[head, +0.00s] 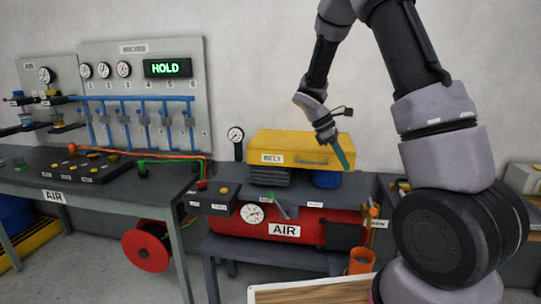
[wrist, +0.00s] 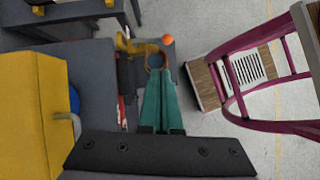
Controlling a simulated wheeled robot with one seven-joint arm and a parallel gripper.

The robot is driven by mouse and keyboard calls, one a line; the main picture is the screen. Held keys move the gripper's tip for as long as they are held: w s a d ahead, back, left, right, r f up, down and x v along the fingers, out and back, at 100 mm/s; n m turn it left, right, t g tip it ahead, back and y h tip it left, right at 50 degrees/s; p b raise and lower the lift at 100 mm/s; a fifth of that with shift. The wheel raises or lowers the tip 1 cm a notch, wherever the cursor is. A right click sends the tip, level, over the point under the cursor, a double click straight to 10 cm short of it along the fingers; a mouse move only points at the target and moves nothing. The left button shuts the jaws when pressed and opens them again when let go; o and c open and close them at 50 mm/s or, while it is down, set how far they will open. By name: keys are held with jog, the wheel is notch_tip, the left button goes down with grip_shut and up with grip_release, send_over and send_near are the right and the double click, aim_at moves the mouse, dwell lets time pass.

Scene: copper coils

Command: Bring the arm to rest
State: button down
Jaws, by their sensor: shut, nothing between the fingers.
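My gripper (head: 343,153) shows in the head view at the end of my raised arm, in front of the right end of the yellow BELT cover (head: 290,147). In the wrist view its green fingers (wrist: 163,100) are together with nothing between them. They point down past the side of the bench, near an orange ring-shaped holder (wrist: 155,60). I cannot tell the exact height of the fingertips. The gripper appears clear of the cover.
A red AIR tank (head: 285,224) sits below the cover, with an orange cup (head: 361,261) at its right. A dark bench (head: 90,180) with a valve panel stands at left.

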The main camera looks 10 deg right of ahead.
jog(key=s+a+r+m+t+y, duration=0.3)
jog(key=s+r+m+t+y, duration=0.1)
jog(key=s+r+m, duration=0.4)
jog(key=s+a+r+m+t+y, duration=0.3)
jog(key=s+r+m+t, duration=0.2)
jog(key=s+r+m, duration=0.4)
jog(key=s+r, duration=0.3)
jog(key=r, duration=0.3)
jog(key=shift+s+a+r+t+y, duration=0.15)
jog(key=shift+s+a+t+y, duration=0.1)
jog(key=shift+s+t+y, duration=0.15)
